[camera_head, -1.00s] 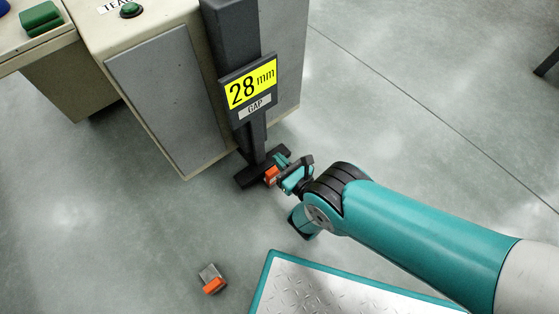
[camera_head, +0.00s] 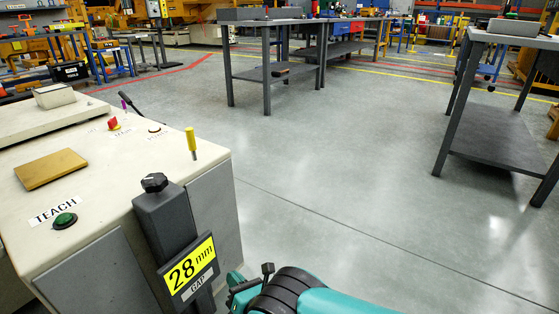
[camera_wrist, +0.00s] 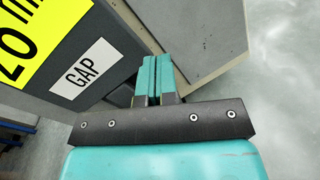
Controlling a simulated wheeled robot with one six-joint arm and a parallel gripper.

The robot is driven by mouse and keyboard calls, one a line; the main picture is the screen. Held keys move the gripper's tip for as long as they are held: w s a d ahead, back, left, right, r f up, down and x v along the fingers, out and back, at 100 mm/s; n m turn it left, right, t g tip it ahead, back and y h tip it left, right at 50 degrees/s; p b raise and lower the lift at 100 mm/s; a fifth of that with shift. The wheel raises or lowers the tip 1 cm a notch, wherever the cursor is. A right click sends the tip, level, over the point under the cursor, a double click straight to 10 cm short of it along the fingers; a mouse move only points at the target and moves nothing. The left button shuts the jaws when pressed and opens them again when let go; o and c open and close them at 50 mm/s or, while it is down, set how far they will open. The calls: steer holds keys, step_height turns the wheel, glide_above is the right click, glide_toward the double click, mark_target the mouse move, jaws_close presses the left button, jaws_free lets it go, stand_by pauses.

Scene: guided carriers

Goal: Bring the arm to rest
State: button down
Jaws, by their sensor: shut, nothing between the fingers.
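My arm (camera_head: 315,299) reaches in from the bottom edge of the head view, teal with black joint rings. The fingers are in front of the beige and grey cabinet (camera_wrist: 195,30), close to the right of the sign's GAP label (camera_wrist: 84,67). I cannot tell whether they touch anything.
A beige console (camera_head: 95,130) with a green TEACH button (camera_head: 64,221), a brass plate (camera_head: 51,169) and a yellow-topped pin (camera_head: 191,142) stands at left. Grey tables (camera_head: 290,70) and (camera_head: 500,130) stand farther off. The floor between is clear.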

steer(key=w+d+r+m+g+h, duration=0.1)
steer(key=w+d+r+m+h, duration=0.4)
steer(key=r+m, duration=0.4)
steer(key=w+d+r+m+h, duration=0.4)
steer(key=w+d+r+m, duration=0.2)
steer(key=r+m, duration=0.35)
steer(key=s+d+r+m+g, duration=0.7)
steer(key=s+d+r+m, duration=0.35)
steer(key=s+r, duration=0.4)
steer(key=s+d+r+m+g+y, duration=0.1)
steer(key=s+d+r+m+g, duration=0.15)
steer(key=s, duration=0.75)
steer(key=s+d+r+m+g, duration=0.15)
steer(key=s+d+r, duration=0.25)
steer(key=s, duration=0.7)
step_height(320, 180, up, 38)
steer(key=g+p, duration=0.1)
steer(key=p, duration=3.7)
steer(key=shift+w+a+f, duration=0.15)
steer(key=shift+a, duration=0.1)
